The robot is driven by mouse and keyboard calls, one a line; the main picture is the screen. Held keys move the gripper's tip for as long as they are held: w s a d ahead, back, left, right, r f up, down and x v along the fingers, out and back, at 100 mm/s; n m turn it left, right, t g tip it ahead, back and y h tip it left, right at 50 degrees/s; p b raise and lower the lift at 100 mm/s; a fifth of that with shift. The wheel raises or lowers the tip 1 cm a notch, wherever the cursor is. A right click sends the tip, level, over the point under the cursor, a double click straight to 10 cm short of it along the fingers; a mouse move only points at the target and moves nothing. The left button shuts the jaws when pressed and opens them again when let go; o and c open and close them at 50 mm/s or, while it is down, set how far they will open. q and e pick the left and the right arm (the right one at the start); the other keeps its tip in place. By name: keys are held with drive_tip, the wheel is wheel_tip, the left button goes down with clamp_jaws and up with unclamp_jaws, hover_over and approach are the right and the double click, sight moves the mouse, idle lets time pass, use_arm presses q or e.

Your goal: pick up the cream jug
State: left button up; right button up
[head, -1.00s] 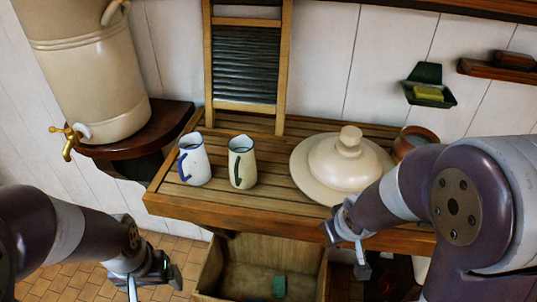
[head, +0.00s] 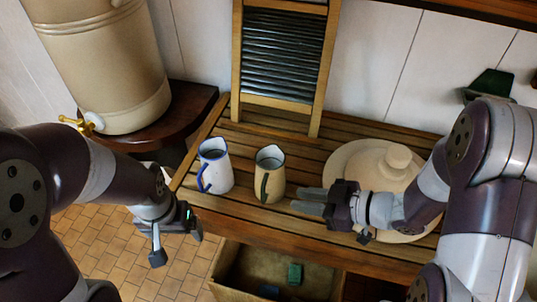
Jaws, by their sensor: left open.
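The cream jug (head: 273,170), with a dark green handle, stands upright on the slatted wooden counter. A white jug (head: 217,167) with a blue handle and rim stands just left of it. My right gripper (head: 298,198) is close to the right of the cream jug, its fingers pointing left towards the jug's lower part. Its two fingers look apart with nothing between them; I see no clear contact with the jug. My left gripper (head: 178,246) is open and empty, in front of the counter's left end, over the tiled floor.
A large cream lid (head: 345,163) with a knob lies on the counter, partly behind my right arm. A washboard (head: 283,62) leans on the wall behind the jugs. A tan urn (head: 105,70) with a brass tap stands on a shelf at left. An open drawer (head: 325,285) is below.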

sight(264, 199)
drive_tip(key=a, duration=0.2)
drive_tip(key=a+f, duration=0.1)
drive_tip(key=a, duration=0.2)
drive_tip(key=shift+a+f, duration=0.15)
drive_tip(key=shift+a, duration=0.15)
drive_tip(key=p+x, duration=0.1)
drive_tip(key=x, duration=0.2)
drive_tip(key=w+p+x, duration=0.1)
drive_tip(key=x, duration=0.2)
drive_tip(key=shift+w, duration=0.1)
drive_tip(key=shift+a, duration=0.2)
use_arm(q)
drive_tip(key=shift+s+r, duration=0.3)
drive_tip(key=shift+r, duration=0.35)
drive_tip(key=shift+s+r, duration=0.3)
drive_tip(key=shift+r, duration=0.3)
use_arm(e)
drive_tip(key=shift+f, duration=0.1)
clamp_jaws()
